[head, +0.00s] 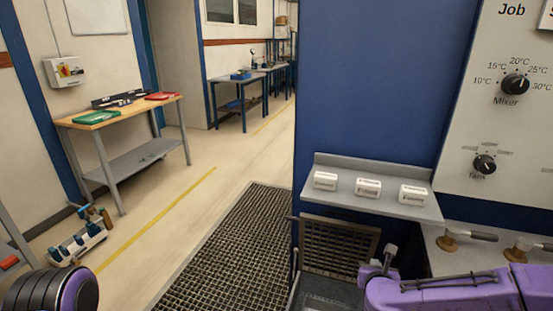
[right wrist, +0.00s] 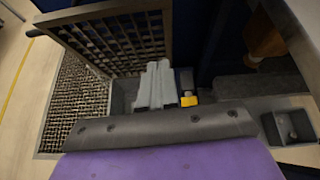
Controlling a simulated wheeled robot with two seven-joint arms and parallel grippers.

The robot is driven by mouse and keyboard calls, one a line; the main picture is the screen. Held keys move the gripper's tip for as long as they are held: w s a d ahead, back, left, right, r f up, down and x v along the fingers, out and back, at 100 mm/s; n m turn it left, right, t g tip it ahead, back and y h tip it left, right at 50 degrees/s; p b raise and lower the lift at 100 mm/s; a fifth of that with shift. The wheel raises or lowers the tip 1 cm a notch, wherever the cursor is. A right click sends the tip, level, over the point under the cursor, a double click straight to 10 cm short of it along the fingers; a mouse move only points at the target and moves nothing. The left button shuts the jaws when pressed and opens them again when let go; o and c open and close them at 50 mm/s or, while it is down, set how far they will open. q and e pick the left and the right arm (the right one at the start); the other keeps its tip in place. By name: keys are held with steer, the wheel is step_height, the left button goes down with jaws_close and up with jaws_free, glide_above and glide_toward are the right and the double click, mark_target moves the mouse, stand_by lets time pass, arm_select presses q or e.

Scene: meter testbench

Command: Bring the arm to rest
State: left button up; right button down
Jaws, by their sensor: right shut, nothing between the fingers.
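My right arm (head: 440,292), purple, comes in at the lower right of the head view. My right gripper (head: 390,253) shows small and grey at its end, in front of the blue panel and below the shelf. In the right wrist view the right gripper's grey fingers (right wrist: 155,86) are together, with nothing held between them. A rounded black and purple part of my left arm (head: 50,291) shows at the lower left of the head view. My left gripper is out of sight.
A grey shelf (head: 390,207) on the blue panel (head: 380,80) holds three small white boxes. Dials, such as the Mixer knob (head: 515,84), and brass-fitted handles (head: 450,242) are at right. The grated floor (head: 225,245) is clear.

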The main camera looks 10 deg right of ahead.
steer(key=s+a+f+n+g+y, duration=0.2)
steer(key=s+a+f+n, duration=0.4)
steer(key=n, duration=0.5)
steer(key=s+a+f+n+g+y, duration=0.2)
steer(key=s+a+f+n, duration=0.2)
steer(key=s+f+n, duration=0.5)
steer(key=s+d+f+n+g, duration=0.2)
steer(key=s+n, duration=0.5)
steer(key=s, duration=0.2)
steer(key=s+d+f+n+g+h, duration=0.1)
steer(key=s+d+f+n+g, duration=0.1)
steer(key=s+n, duration=0.4)
steer(key=s+d, duration=0.1)
steer(key=s, duration=0.2)
steer(key=shift+f+n+h, duration=0.3)
steer(key=shift+n, duration=0.1)
steer(key=shift+w, duration=0.1)
